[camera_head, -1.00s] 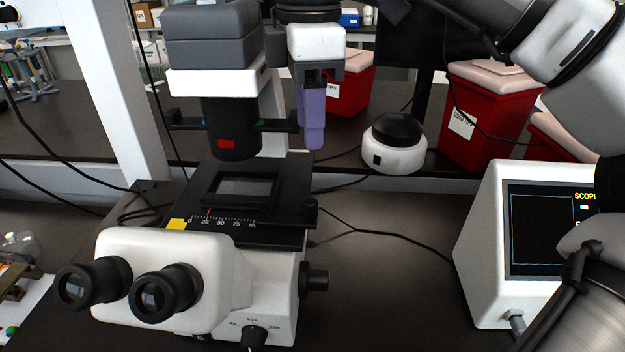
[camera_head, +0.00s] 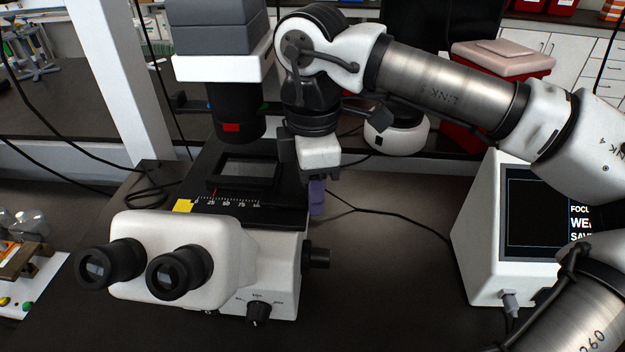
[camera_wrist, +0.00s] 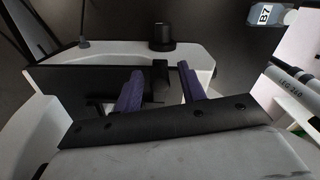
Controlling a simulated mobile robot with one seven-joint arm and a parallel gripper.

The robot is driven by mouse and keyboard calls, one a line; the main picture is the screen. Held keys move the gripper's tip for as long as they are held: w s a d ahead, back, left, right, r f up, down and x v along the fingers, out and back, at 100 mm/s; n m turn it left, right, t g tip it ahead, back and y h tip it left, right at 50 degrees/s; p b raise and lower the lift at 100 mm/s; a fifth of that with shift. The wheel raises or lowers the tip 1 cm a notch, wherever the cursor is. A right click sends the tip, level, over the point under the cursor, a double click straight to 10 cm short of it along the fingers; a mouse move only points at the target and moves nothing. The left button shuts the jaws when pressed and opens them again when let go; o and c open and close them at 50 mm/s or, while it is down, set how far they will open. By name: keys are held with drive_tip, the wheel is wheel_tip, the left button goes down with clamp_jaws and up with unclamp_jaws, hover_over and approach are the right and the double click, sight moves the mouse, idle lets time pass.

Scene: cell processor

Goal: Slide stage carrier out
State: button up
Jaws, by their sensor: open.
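The stage carrier (camera_head: 240,187) is a black frame around a pale window, lying on the microscope's black stage (camera_head: 275,207) behind the 0–100 scale. My gripper (camera_head: 317,205) is at the stage's right edge, pointing down, its purple fingers low beside the edge. In the wrist view my gripper (camera_wrist: 160,88) is open, with a finger on each side of a small black knob (camera_wrist: 160,72) at the stage edge. I cannot tell whether either finger touches it.
The white microscope body (camera_head: 275,272) has eyepieces (camera_head: 180,272) at front left and a focus knob (camera_head: 318,257) below my gripper. A dark lens housing (camera_head: 237,115) hangs over the stage. A white scope screen box (camera_head: 478,240) stands right. The bench between is mostly clear, with a cable.

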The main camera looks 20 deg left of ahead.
clamp_jaws()
idle(0.3)
drive_tip(key=shift+d, duration=0.1)
drive_tip(key=shift+w+d+f, duration=0.1)
drive_tip(key=shift+w+d, duration=0.05)
drive_tip(key=shift+d, duration=0.2)
drive_tip(key=w+d+b, duration=0.2)
drive_tip(key=d+b, duration=0.1)
drive_tip(key=d, duration=1)
drive_tip(key=shift+w+b, duration=0.3)
drive_tip(key=shift+b, duration=0.1)
unclamp_jaws()
